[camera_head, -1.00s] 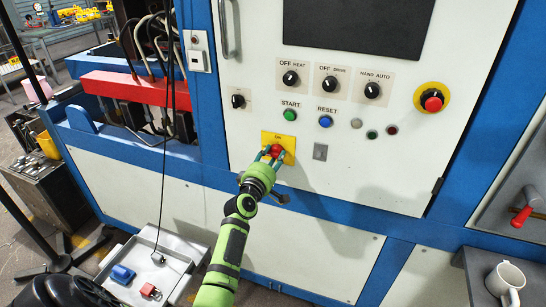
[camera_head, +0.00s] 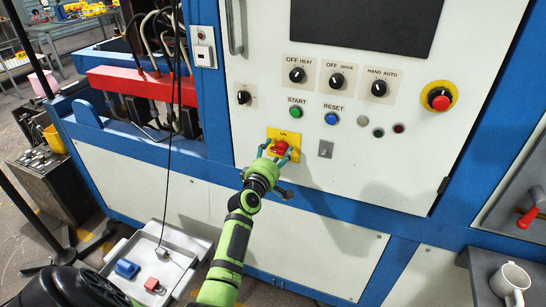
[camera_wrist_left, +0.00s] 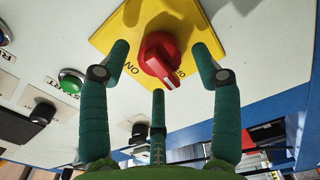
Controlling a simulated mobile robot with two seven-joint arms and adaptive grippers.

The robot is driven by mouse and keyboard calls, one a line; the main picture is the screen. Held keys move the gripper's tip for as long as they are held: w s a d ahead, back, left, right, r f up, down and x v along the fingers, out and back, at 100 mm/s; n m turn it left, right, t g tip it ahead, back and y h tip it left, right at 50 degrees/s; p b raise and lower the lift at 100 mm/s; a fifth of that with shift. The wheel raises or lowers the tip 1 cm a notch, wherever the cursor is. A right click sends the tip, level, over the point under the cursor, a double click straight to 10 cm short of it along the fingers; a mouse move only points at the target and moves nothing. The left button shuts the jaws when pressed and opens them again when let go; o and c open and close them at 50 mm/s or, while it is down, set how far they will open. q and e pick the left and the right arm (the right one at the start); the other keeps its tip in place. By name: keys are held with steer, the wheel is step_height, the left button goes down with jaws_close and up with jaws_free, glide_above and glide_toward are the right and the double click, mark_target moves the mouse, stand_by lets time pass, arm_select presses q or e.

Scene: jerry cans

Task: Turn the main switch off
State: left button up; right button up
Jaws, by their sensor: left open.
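The main switch is a red rotary knob (camera_head: 281,148) on a yellow plate (camera_head: 291,136) low on the white cabinet door. In the left wrist view the red knob (camera_wrist_left: 160,58) sits on the yellow plate (camera_wrist_left: 120,40) between the words ON and OFF, and its pointer ridge runs toward the lower right, near OFF. My left gripper (camera_head: 273,151) is at the knob with its green fingers spread. In the wrist view the fingers (camera_wrist_left: 162,70) stand around the knob with visible gaps to it. My right gripper is not seen.
Green start (camera_head: 295,112) and blue reset (camera_head: 331,118) buttons sit above the switch. A red emergency button (camera_head: 439,99) is at the right. A grey tray (camera_head: 180,240) with a blue and a red padlock stands lower left. A mug (camera_head: 510,282) is lower right.

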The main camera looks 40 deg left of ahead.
arm_select(q)
steer(key=v, duration=1.2)
steer(key=shift+a, duration=0.15)
steer(key=shift+f, duration=0.1)
steer(key=m+b, duration=0.4)
steer(key=m, duration=1.1)
glide_toward(279, 151)
steer(key=x, duration=0.4)
steer(key=shift+w+a+f, duration=0.1)
steer(key=shift+w+a, duration=0.1)
steer(key=shift+w, duration=0.05)
steer(key=shift+p+x, duration=0.55)
steer(key=shift+x, duration=2.45)
